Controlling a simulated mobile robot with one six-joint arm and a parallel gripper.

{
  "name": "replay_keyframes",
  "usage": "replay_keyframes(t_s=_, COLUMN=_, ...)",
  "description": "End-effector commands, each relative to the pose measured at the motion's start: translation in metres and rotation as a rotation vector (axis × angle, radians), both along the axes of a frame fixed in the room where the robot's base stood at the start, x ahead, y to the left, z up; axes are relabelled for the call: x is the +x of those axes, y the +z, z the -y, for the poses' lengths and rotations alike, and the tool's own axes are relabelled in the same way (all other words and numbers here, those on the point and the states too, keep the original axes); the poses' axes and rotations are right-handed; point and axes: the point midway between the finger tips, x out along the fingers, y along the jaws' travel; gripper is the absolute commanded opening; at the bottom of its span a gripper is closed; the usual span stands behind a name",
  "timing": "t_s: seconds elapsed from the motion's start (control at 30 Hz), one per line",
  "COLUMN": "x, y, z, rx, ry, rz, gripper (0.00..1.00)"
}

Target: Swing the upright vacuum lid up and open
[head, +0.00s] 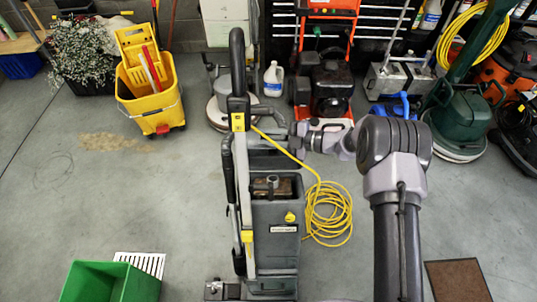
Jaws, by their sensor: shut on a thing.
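The upright vacuum (275,240) stands in the middle of the head view, grey and black, with a tall handle and a yellow knob on its front. The top of its body is uncovered, showing a dark compartment with a brownish inside (268,188). Its grey lid (266,158) appears raised at the back of that opening, beside the handle. My gripper (293,140) reaches in from the right and is shut at the lid's right side. The fingertips are small and partly hidden, so the exact contact is unclear.
A coiled yellow cord (328,213) lies right of the vacuum. A yellow mop bucket (150,90) stands at the left, a green bin (108,283) at the lower left. Machines and a white jug (273,80) line the back. A brown mat (457,280) lies lower right.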

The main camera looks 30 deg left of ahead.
Motion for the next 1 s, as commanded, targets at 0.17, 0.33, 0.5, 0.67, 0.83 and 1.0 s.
replay_keyframes(t_s=0.17, x=0.027, y=-0.006, z=-0.014, rx=-0.013, ry=-0.001, rz=-0.018, gripper=0.00)
replay_keyframes(t_s=0.33, x=0.045, y=-0.010, z=-0.024, rx=-0.068, ry=-0.001, rz=-0.115, gripper=0.00)
replay_keyframes(t_s=0.5, x=0.057, y=-0.014, z=-0.030, rx=-0.105, ry=-0.001, rz=-0.180, gripper=0.00)
replay_keyframes(t_s=0.67, x=0.063, y=-0.017, z=-0.033, rx=-0.128, ry=-0.001, rz=-0.218, gripper=0.00)
replay_keyframes(t_s=0.83, x=0.065, y=-0.019, z=-0.034, rx=-0.137, ry=-0.001, rz=-0.235, gripper=0.00)
replay_keyframes(t_s=1.0, x=0.065, y=-0.020, z=-0.034, rx=-0.141, ry=-0.002, rz=-0.239, gripper=0.00)
